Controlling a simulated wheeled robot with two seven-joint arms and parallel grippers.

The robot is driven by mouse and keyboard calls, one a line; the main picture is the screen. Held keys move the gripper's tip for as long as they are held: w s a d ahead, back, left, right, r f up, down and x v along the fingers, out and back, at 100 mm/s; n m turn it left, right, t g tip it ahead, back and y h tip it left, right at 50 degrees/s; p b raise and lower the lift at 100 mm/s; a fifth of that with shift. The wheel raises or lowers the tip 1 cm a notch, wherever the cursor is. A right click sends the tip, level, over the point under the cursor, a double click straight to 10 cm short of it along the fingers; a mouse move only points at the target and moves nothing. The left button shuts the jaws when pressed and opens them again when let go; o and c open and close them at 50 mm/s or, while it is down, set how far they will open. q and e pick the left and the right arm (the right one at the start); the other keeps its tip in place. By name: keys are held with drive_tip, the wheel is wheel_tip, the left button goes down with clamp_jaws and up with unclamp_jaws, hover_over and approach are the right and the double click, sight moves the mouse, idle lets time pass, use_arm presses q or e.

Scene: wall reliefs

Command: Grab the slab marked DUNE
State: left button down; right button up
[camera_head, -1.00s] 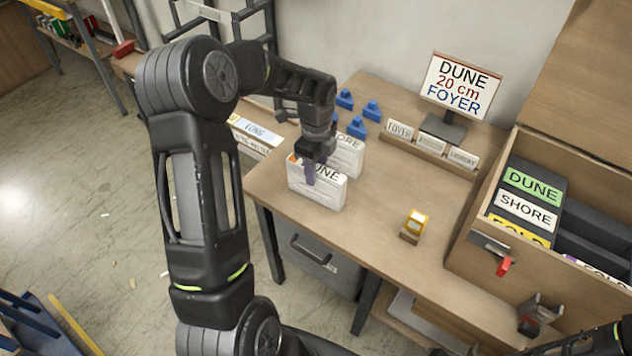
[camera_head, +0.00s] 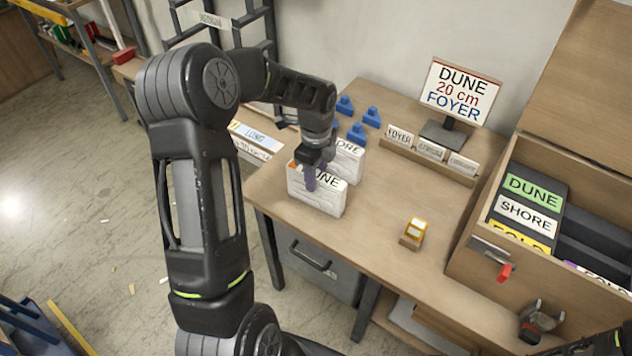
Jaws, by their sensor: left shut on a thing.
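The slab marked DUNE (camera_head: 327,198) is a white block with dark lettering. It stands upright at the left side of the wooden table, and I cannot tell whether its base touches the top. A second white slab (camera_head: 349,160), whose visible letters end in ORE, stands close behind. My right gripper (camera_head: 540,318) shows at the lower right, empty, its fingers apart.
A sign (camera_head: 460,92) reads DUNE, 20 cm, FOYER. A rack with a FOYER label (camera_head: 399,136) stands before it. Blue pieces (camera_head: 357,132) lie behind the slabs. An open crate (camera_head: 480,232) holds labelled slabs.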

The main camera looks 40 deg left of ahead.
use_arm(q)
wheel_tip(320, 180, up, 10)
drive_tip(key=shift+r+b, duration=0.1)
drive_tip(key=shift+b, duration=0.4)
idle(0.5)
